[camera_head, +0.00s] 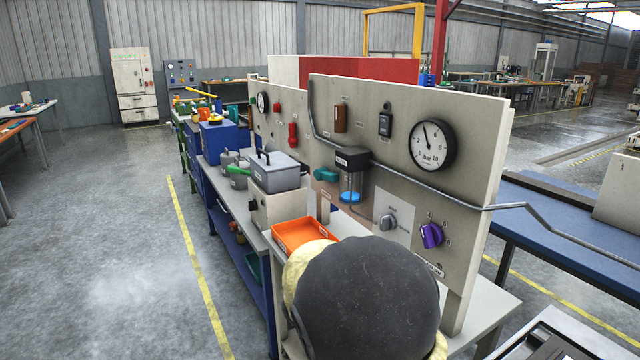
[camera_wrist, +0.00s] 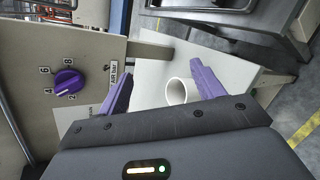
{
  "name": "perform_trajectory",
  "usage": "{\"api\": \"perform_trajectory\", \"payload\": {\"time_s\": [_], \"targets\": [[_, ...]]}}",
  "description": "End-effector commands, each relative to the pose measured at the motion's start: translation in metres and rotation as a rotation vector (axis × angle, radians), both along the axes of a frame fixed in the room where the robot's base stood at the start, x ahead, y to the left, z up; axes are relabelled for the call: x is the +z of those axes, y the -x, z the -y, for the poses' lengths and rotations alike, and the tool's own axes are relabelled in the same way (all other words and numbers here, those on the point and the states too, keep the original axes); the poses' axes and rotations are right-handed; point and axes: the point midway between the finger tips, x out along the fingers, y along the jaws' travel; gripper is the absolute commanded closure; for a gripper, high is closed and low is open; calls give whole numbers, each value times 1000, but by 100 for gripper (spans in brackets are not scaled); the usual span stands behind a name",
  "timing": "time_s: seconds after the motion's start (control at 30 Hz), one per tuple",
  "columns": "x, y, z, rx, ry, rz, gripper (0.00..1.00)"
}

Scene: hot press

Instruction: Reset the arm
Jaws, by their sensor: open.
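My gripper (camera_wrist: 160,70) shows in the wrist view with its two purple fingers spread wide apart. Nothing is clamped between them. A white hollow cylinder (camera_wrist: 176,92) appears between the fingers, nearer the right one in the picture; its depth relative to them is hard to tell. A panel with a purple numbered knob (camera_wrist: 69,82) stands to the left of the fingers. In the head view, a dark rounded part of my arm fills the bottom centre, and the gripper is hidden. The purple knob (camera_head: 431,235) is right of and above the arm there.
The upright panel (camera_head: 470,130) carries a pressure gauge (camera_head: 432,146), a grey knob (camera_head: 389,222) and a pipe. An orange tray (camera_head: 303,236) and a grey lidded box (camera_head: 277,171) sit left of it. The floor (camera_head: 110,240) at left is clear.

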Motion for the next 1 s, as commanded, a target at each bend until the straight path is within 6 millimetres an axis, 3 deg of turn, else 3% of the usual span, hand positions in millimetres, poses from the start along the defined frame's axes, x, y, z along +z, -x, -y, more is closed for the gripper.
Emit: {"api": "perform_trajectory", "payload": {"time_s": [0.03,0.2,0.4,0.6,0.87,0.97,1.0], "targets": [[-16,15,12,-52,-98,-27,33],[-61,61,20,-199,-425,-64,33],[-88,101,9,-370,-770,6,33],[-94,118,-2,-499,-999,135,33],[-92,126,-6,-613,-1155,303,33],[-89,128,-4,-651,-1198,368,33],[-78,127,-5,-643,-1194,359,33]]}}
